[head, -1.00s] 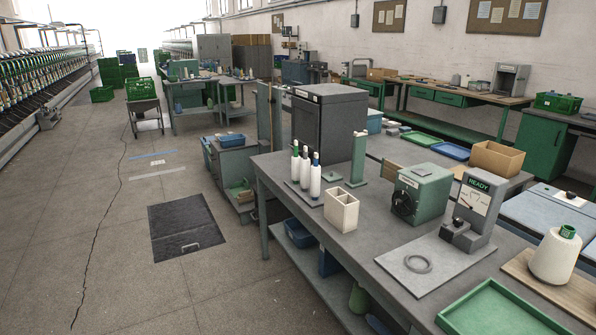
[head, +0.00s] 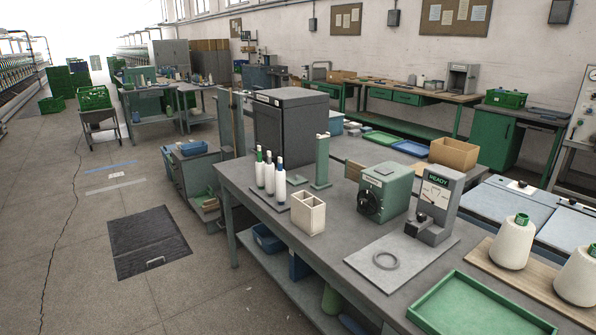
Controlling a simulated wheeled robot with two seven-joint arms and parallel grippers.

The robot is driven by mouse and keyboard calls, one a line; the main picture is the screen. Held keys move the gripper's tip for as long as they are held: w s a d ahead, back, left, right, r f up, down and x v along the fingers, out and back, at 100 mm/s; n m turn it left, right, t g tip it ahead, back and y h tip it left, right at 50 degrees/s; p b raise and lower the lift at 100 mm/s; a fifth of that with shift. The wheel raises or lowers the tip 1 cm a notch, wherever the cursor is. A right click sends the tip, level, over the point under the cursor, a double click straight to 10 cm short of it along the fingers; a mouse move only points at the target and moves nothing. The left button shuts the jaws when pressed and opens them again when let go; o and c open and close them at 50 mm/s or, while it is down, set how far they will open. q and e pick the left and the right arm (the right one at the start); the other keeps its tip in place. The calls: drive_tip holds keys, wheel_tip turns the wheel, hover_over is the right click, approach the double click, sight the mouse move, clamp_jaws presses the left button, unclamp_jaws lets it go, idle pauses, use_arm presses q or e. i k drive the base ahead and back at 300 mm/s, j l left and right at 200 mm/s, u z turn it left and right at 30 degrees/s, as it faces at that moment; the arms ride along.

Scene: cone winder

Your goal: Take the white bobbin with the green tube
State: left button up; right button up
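Three slim white bobbins stand upright on a small dark plate at the left part of the grey workbench (head: 330,233). The leftmost white bobbin (head: 260,175) has a green tube end at its top. The rightmost bobbin (head: 280,185) has a blue top. The middle bobbin (head: 270,180) is partly crowded by the others, and its tube colour is hard to tell. Neither of my grippers is in view.
A cream two-slot box (head: 309,214) stands just in front of the bobbins, with a green post (head: 322,160) behind. A green machine (head: 383,190), a grey READY device (head: 434,205), a green tray (head: 425,318) and white cones (head: 514,245) stand further right.

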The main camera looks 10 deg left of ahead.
sight(260, 165)
drive_tip(key=i+j+z, duration=0.3)
drive_tip(key=z, duration=0.2)
drive_tip(key=i+j+z, duration=0.25)
drive_tip(key=j+z, duration=0.25)
drive_tip(key=i+j+z, duration=0.1)
drive_tip(key=j, duration=0.35)
drive_tip(key=i+j+z, duration=0.1)
drive_tip(key=j, duration=0.3)
drive_tip(key=i+j, duration=0.25)
drive_tip(key=j, duration=0.25)
drive_tip(key=i+j+z, duration=0.15)
drive_tip(key=j, duration=0.3)
drive_tip(key=i+j+z, duration=0.1)
drive_tip(key=j, duration=0.35)
drive_tip(key=j+z, duration=0.1)
drive_tip(key=j, duration=0.35)
drive_tip(key=i+j, duration=0.1)
drive_tip(key=j, duration=0.35)
drive_tip(key=i+j, duration=0.1)
drive_tip(key=j, duration=0.35)
drive_tip(key=i+j, duration=0.1)
drive_tip(key=j, duration=0.35)
